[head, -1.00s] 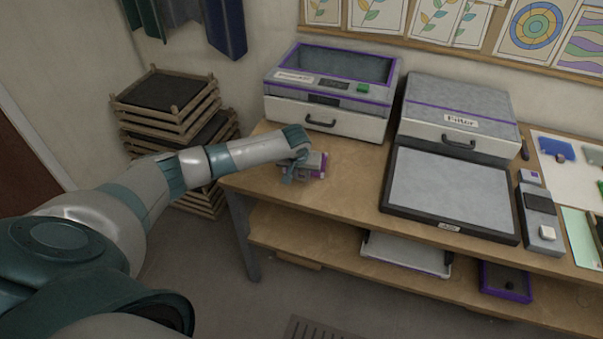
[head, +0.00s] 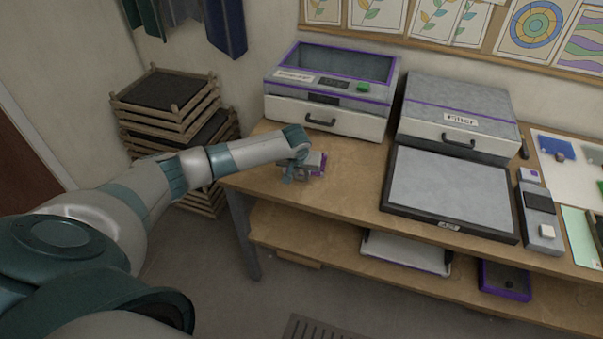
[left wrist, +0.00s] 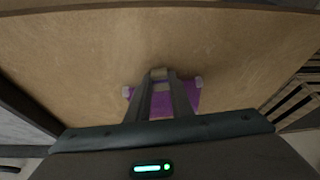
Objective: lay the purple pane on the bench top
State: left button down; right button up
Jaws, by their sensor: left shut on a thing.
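The purple pane (left wrist: 189,92) shows in the left wrist view below my left gripper (left wrist: 160,75), which is shut on a small part at the pane's middle. Pale pieces sit at its two far corners. In the head view only a purple edge (head: 322,168) shows, beside my left gripper (head: 306,172). The pane is low over the bench top (head: 345,185) near its left end; I cannot tell whether it touches the wood. The gripper hides most of it. My right gripper is not in view.
A purple-trimmed machine (head: 330,122) stands behind the gripper. A box labelled Filter (head: 460,105) and a black-framed grey panel (head: 450,190) are to the right. Stacked wooden trays (head: 165,105) stand left of the bench. Bare wood lies between the gripper and the panel.

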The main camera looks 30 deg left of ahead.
pick_arm(q)
jog(key=c, duration=1.5)
grip_release()
jog(key=b+v, duration=0.3)
jog(key=v, duration=1.4)
jog(key=shift+d+r+b, duration=0.1)
jog(key=shift+r+b, duration=0.1)
jog(key=shift+b, duration=0.2)
notch_tip(320, 180, up, 9)
jog(key=p, duration=1.1)
